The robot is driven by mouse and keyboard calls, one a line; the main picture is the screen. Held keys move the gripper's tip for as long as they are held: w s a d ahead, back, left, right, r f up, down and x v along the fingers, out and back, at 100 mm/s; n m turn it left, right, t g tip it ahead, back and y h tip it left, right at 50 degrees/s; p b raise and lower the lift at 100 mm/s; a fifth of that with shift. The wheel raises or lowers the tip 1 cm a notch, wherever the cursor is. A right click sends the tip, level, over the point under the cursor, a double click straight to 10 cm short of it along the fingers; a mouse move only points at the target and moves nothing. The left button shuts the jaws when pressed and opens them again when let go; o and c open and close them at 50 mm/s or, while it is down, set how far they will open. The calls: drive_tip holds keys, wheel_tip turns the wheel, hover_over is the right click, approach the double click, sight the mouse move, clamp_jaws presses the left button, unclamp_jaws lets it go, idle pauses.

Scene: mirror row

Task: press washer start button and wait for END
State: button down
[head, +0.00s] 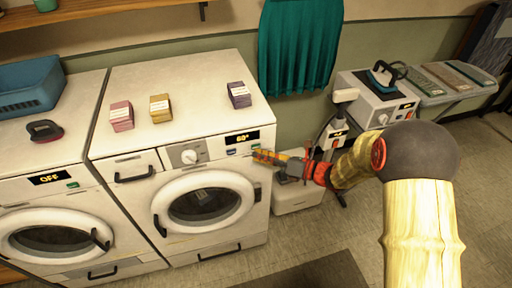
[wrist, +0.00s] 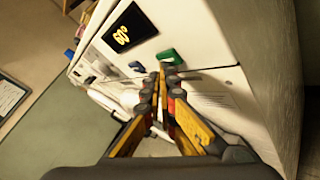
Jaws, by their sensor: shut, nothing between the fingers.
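The washer (head: 118,84) in the middle of the head view has a round door (head: 248,196), which is closed. Its display (head: 242,138) reads 60°, and the display also shows in the wrist view (wrist: 128,27). Below the display are a blue button (wrist: 137,66) and a green button (wrist: 169,56). My gripper (head: 257,155) is shut and empty at the right end of the washer's panel. In the wrist view its fingertips (wrist: 166,70) are right at the green button's lower edge. I cannot tell whether they touch it.
A second machine (head: 75,240) stands at the left, with its display (head: 49,178) reading OFF. Three small boxes, pink (head: 121,116), yellow (head: 160,108) and purple (head: 239,95), stand on the washer top. A teal curtain (head: 298,45) hangs behind. Floor (head: 300,238) is open in front.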

drive_tip(key=shift+w+a, duration=0.1)
drive_tip(key=shift+w, duration=0.15)
drive_tip(key=shift+s, duration=0.1)
idle(0.5)
drive_tip(key=shift+s+d+p, duration=0.25)
drive_tip(key=shift+s+p, duration=0.25)
drive_tip(key=shift+s, duration=0.2)
drive_tip(key=s+p, duration=0.1)
drive_tip(key=s, duration=0.1)
drive_tip(key=s+d+p, duration=0.1)
drive_tip(key=s, duration=0.1)
drive_tip(key=shift+s+d, duration=0.15)
drive_tip(key=shift+s, duration=0.25)
idle(0.6)
